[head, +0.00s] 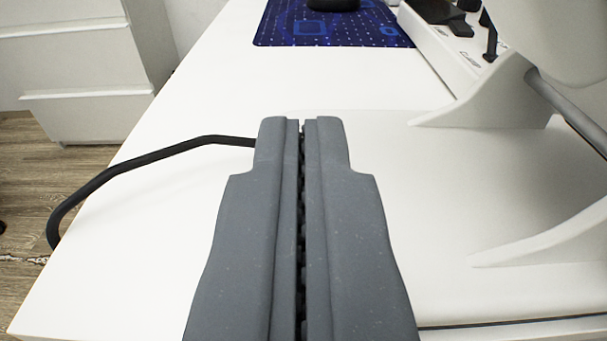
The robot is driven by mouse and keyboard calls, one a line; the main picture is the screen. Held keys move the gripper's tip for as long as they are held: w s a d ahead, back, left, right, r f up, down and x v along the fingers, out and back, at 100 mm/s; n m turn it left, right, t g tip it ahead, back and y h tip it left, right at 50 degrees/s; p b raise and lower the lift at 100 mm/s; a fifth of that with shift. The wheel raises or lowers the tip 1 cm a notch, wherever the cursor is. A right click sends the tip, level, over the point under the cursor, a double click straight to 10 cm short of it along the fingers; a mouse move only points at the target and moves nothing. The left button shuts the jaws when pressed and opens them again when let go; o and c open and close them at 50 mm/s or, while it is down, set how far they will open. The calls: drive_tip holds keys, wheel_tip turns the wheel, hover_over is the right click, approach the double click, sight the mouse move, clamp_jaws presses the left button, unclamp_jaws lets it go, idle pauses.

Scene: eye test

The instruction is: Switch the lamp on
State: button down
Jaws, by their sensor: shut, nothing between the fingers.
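My gripper (302,124) is shut and empty, its two grey fingers side by side in the middle of the head view. It points away over the white desk. A broad white base (450,215) lies to the right of the fingers, with curved white fins, a rounded white body and a grey rod (567,103) at the right edge. I cannot tell whether this is the lamp. No switch shows clearly. A black cable (150,158) runs from behind the fingers to the left and over the desk edge. Its end behind the fingers is hidden.
The white desk (190,110) is clear left of the fingers, apart from the cable. A blue patterned mat (335,28) with a dark object lies at the back. A white strip with dark items (450,30) stands at back right. White drawers (80,70) stand beyond the left edge.

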drive_tip(key=shift+w+f+b, duration=0.3)
drive_tip(key=shift+w+f, duration=0.1)
drive_tip(key=shift+f, duration=0.25)
drive_tip(key=shift+w+f+b, duration=0.3)
drive_tip(key=shift+w+f, duration=0.05)
drive_tip(key=shift+f, duration=0.25)
drive_tip(key=shift+w+f, duration=0.1)
drive_tip(key=shift+f, duration=0.65)
